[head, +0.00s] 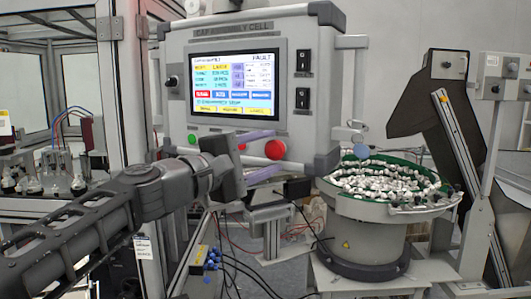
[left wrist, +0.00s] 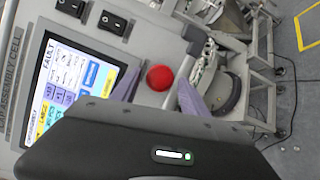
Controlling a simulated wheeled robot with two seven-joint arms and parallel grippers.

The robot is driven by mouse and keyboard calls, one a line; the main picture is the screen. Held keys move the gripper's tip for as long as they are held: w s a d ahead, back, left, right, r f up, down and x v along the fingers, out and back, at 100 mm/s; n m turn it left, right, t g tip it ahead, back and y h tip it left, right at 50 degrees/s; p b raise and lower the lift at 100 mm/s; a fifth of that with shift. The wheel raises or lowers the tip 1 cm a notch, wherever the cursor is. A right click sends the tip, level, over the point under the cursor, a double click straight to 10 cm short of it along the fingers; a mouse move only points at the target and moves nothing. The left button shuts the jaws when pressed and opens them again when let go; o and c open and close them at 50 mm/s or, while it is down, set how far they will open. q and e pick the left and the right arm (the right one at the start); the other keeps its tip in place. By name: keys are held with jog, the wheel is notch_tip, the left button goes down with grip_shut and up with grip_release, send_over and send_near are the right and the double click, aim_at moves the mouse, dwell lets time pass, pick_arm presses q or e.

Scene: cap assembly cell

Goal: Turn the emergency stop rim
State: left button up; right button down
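The red emergency stop button (head: 275,149) is a round knob on the lower right of the grey control panel's front. It also shows in the left wrist view (left wrist: 160,77), between the two purple fingers. My left gripper (head: 268,154) is open, with one finger above and one below the button in the head view. In the left wrist view the left gripper (left wrist: 158,88) has a finger on each side of the knob, with visible gaps. I cannot tell how far the fingertips are from the panel face. My right gripper is not in view.
The panel's screen (head: 233,79) reads FAULT. A green button (head: 192,139) and black rocker switches (head: 302,98) are on the same panel. A bowl feeder (head: 375,212) full of small parts stands to the right. Cables hang below the panel.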

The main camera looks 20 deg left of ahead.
pick_arm(q)
grip_shut()
dwell(0.3)
jog(key=shift+m, duration=0.4)
jog(key=m, duration=0.1)
jog(key=m+g+p, duration=0.1)
jog(key=m+p, duration=0.1)
jog(key=shift+r+m+y, duration=0.25)
jog(key=shift+m+y, duration=0.15)
jog(key=shift+s+r+m+g+p, duration=0.15)
jog(key=shift+m+g+p, duration=0.2)
jog(key=shift+m, duration=0.25)
jog(key=shift+m+y, duration=0.4)
jog(key=shift+m, duration=0.3)
jog(key=shift+p, duration=0.3)
